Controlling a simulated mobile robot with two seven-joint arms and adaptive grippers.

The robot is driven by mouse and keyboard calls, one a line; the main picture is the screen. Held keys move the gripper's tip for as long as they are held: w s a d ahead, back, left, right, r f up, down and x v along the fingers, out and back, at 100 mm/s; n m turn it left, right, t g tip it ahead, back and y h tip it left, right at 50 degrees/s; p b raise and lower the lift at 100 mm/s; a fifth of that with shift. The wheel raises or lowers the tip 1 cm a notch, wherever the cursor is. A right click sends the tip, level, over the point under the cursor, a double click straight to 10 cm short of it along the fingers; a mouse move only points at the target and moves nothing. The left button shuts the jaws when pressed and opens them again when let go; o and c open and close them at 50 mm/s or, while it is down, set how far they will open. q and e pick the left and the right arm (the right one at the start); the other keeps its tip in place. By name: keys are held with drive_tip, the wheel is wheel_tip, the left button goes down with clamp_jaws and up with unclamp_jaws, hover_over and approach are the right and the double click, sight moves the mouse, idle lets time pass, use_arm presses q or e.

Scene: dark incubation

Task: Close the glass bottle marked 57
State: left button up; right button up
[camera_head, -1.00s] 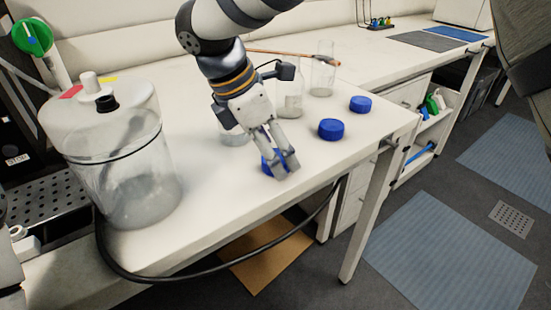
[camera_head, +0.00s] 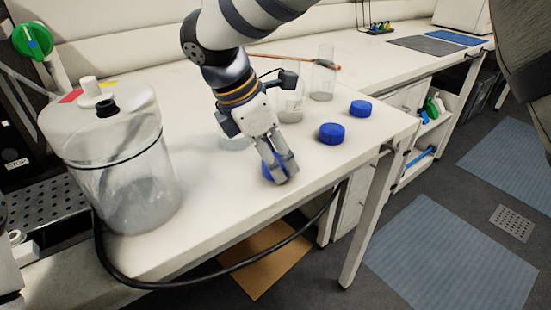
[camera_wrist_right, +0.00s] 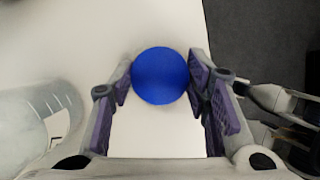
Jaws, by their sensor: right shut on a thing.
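My right gripper (camera_head: 279,173) is low over the front of the white bench, with its fingers shut around a blue cap (camera_head: 267,170). In the right wrist view the cap (camera_wrist_right: 160,76) is a round blue disc between the two purple-padded fingers. Glass bottles stand behind: one (camera_head: 236,143) is mostly hidden by the gripper, another (camera_head: 291,108) is beside the wrist. A glass bottle (camera_wrist_right: 38,125) with a pale label also shows at the left of the right wrist view. No marking 57 is readable. My left gripper is not in view.
Two more blue caps (camera_head: 331,133) (camera_head: 360,108) lie to the right on the bench (camera_head: 225,205). A tall clear glass (camera_head: 323,80) stands farther back. A large clear jar (camera_head: 135,190) stands at the left. A black hose (camera_head: 180,284) hangs along the bench's front edge.

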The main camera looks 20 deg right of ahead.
drive_tip(key=shift+r, duration=0.4)
drive_tip(key=s+a+r, duration=0.1)
drive_tip(key=s+r, duration=1.1)
drive_tip(key=s, duration=0.2)
drive_tip(key=shift+a, duration=0.2)
